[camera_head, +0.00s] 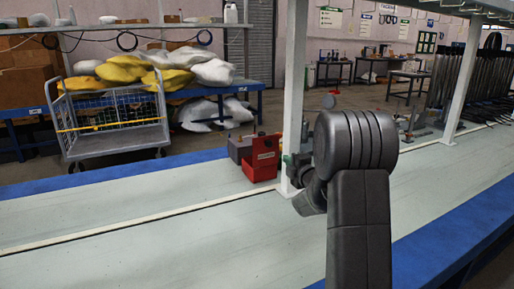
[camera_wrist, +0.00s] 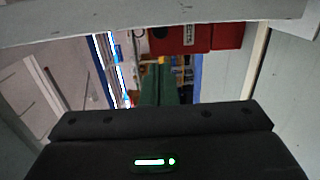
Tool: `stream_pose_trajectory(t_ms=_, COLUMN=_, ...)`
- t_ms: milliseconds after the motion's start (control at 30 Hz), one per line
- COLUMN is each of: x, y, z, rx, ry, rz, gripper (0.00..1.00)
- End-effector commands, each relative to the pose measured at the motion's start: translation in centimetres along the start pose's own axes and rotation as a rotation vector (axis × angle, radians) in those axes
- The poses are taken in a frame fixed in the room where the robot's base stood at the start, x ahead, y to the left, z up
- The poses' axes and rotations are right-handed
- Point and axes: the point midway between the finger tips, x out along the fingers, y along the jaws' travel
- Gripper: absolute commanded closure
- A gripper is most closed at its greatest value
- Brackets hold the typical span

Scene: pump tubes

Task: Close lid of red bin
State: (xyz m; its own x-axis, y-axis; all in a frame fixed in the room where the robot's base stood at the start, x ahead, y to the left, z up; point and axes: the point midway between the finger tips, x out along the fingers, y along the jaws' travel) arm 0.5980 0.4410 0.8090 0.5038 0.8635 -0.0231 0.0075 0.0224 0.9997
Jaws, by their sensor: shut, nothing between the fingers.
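The red bin (camera_head: 259,171) stands on the pale bench, left of a white post. A red panel with a white label (camera_head: 265,146) rises at its top and looks like the lid standing up, though the hinge is too small to make out. In the wrist view, red parts of the bin (camera_wrist: 180,41) show at the top, beyond the fingers, partly cut by a pale beam. My gripper (camera_wrist: 159,68) has green fingers, shut and empty, pointing toward the bin's side. I cannot tell the exact gap to the bin. In the head view my arm hides most of the gripper.
A grey bin (camera_head: 240,148) stands just left of the red bin. The white post (camera_head: 293,90) rises close to the red bin and my arm. The bench (camera_head: 120,215) is clear to the left. A wire cart (camera_head: 112,120) stands behind it.

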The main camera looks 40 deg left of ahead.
Motion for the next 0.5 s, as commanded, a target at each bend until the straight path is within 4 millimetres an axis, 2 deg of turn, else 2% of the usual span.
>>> stream_pose_trajectory(t_ms=167, x=2.2, y=-0.2, z=-0.1, rx=0.000, ry=0.001, rz=0.000, gripper=1.00)
stream_pose_trajectory(t_ms=500, x=8.6, y=-0.2, z=0.0, rx=0.000, ry=0.001, rz=-0.001, gripper=1.00)
